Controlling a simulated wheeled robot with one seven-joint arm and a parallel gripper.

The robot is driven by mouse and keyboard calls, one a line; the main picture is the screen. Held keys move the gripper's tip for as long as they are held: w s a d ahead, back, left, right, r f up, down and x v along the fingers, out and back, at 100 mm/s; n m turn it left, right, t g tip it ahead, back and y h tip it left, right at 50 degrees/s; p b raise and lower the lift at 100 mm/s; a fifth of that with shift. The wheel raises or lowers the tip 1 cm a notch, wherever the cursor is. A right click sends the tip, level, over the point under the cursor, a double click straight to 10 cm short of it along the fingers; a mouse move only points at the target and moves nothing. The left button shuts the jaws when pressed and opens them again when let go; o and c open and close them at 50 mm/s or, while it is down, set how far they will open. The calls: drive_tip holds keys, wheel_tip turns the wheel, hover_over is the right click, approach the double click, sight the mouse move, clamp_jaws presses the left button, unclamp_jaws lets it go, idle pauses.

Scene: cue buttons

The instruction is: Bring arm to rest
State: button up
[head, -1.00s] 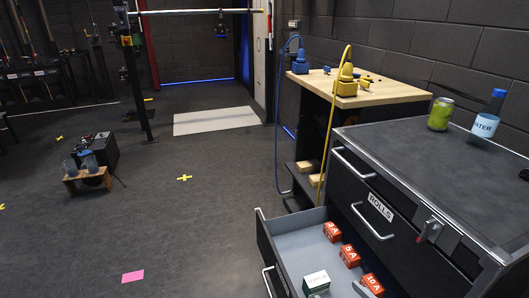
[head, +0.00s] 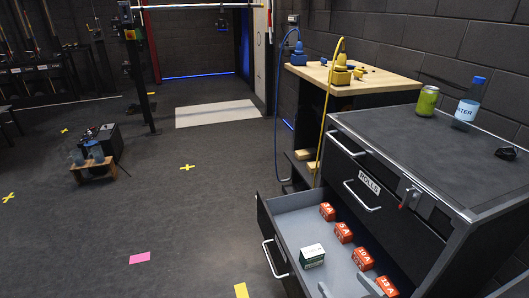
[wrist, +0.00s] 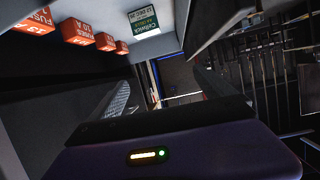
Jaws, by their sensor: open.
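My gripper (wrist: 163,88) shows only in the wrist view, as a dark purple housing with a yellow light bar and a green light. Its two grey fingers stand apart, with nothing between them. The wrist picture is turned over, and the open drawer appears along its top. In the head view no part of my arm shows. The open drawer (head: 290,225) holds a row of orange boxes (head: 344,232) and one white and green box (head: 312,256). The white and green box also shows in the wrist view (wrist: 143,20).
The drawer juts out from a dark cabinet (head: 400,135). On its top stand a green can (head: 427,101), a water bottle (head: 468,103) and a small black object (head: 506,153). A wooden-topped bench (head: 375,85) is behind. The floor left of the drawer is largely clear.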

drive_tip(key=s+d+r+m+t+h+b, duration=0.2)
drive_tip(key=s+d+r+m+t+h, duration=0.15)
drive_tip(key=s, duration=0.55)
drive_tip(key=s+a+f+g+b, duration=0.1)
drive_tip(key=s+b, duration=0.2)
drive_tip(key=s, duration=0.6)
drive_tip(key=s+a+f+n+g+b, duration=0.1)
drive_tip(key=s+a+b, duration=0.15)
drive_tip(key=s, duration=0.75)
drive_tip(key=s+f+b, duration=0.1)
drive_tip(key=s+b, duration=0.2)
drive_tip(key=s, duration=0.6)
wheel_tip(320, 180, up, 23)
drive_tip(key=p, duration=2.3)
drive_tip(key=shift+a, duration=0.15)
